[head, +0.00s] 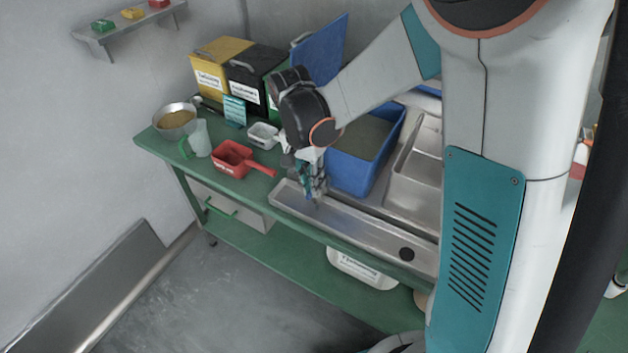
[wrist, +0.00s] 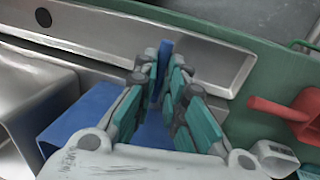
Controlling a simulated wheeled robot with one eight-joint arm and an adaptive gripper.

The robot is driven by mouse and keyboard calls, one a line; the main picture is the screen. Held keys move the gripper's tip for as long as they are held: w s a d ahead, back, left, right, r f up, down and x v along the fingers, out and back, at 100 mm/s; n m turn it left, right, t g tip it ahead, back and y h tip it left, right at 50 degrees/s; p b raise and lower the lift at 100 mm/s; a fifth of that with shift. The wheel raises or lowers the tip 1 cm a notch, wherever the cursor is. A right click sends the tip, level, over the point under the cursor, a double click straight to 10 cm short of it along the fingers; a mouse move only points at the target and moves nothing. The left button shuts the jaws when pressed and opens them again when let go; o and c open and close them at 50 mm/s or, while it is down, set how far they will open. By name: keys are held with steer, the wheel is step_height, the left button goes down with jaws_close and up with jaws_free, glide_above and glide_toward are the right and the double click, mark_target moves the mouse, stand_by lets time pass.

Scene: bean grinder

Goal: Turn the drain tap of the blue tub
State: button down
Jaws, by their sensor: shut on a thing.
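The blue tub (head: 350,176) stands at the bench's sink side, holding a murky grey-brown content. Its blue wall also shows in the wrist view (wrist: 62,132). My gripper (head: 315,192) is in front of the tub's near left corner, pointing down above the metal trough. In the wrist view, my gripper (wrist: 165,72) has its teal-padded fingers closed around a narrow upright blue piece, the drain tap (wrist: 165,50). The fingers hide most of the tap in the head view, so its turn angle cannot be read there.
A metal drain trough (head: 360,228) runs along the bench front below my gripper. A red scoop (head: 233,158) and a white container (head: 262,134) stand to the left. A metal sink (head: 415,185) is right of the tub. A blue lid (head: 322,50) stands upright behind.

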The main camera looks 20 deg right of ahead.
stand_by(0.4)
steer(key=c, duration=1.7)
jaws_free()
steer(key=shift+o, duration=0.2)
steer(key=shift+r, duration=0.1)
step_height(320, 180, up, 12)
steer(key=w+a, duration=0.1)
steer(key=shift+w+a+f, duration=0.2)
steer(key=shift+w+a, duration=0.15)
steer(key=s+d+r+n+t, duration=0.1)
steer(key=s+d+n+t, duration=0.3)
steer(key=s, duration=0.4)
steer(key=s+d+r+n+t+y, duration=0.1)
steer(key=s+d+r+n+t, duration=0.1)
steer(key=s+d+n+t, duration=0.2)
steer(key=s+n, duration=0.1)
steer(key=s, duration=0.2)
steer(key=shift+s+r+t+y, duration=0.15)
steer(key=shift+s+t+y, duration=0.15)
steer(key=shift+s+t, duration=0.1)
